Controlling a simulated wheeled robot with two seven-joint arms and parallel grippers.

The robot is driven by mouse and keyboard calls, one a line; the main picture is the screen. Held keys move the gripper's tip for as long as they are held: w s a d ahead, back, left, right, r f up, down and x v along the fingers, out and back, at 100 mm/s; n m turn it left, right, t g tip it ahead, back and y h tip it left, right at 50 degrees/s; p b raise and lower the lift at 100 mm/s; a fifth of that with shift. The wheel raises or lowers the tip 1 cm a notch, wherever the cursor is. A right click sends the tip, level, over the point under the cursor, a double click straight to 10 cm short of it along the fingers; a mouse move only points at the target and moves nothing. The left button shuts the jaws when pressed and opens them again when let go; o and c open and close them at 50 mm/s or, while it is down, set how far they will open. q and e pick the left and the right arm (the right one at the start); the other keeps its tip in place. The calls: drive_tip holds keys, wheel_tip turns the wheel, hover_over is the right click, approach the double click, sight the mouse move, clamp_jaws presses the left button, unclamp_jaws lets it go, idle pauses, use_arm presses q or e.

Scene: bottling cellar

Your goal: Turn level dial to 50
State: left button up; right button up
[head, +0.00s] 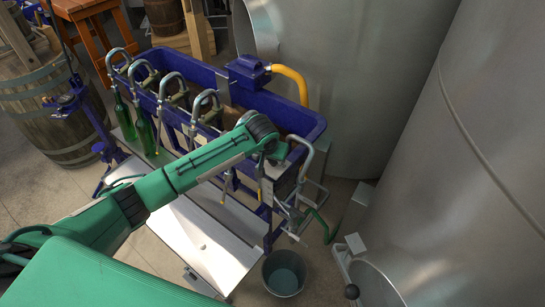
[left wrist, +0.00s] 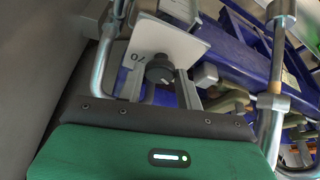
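The level dial shows in the left wrist view as a dark round knob (left wrist: 158,69) in front of a pale plate (left wrist: 178,42). A marking like "70" is at the plate's left edge; the pointer's setting is not clear. My left gripper (left wrist: 160,82) has its two grey fingers apart, with the knob in line with the gap between them. I cannot tell whether they touch it. In the head view, my green left arm reaches the near right end of the blue filler trough (head: 225,78), and its wrist hides the dial and most of the gripper. My right gripper is out of view.
Bent metal filler pipes (head: 207,104) line the trough, close to my arm. Green bottles (head: 124,117) stand at its left end. A bucket (head: 284,272) is on the floor below. Large steel tanks (head: 470,150) close off the right side. A barrel (head: 50,110) stands at left.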

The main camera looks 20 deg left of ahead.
use_arm(q)
drive_tip(key=o, duration=0.3)
drive_tip(key=b+v, duration=0.4)
drive_tip(key=v, duration=1)
drive_tip(key=shift+w, duration=0.1)
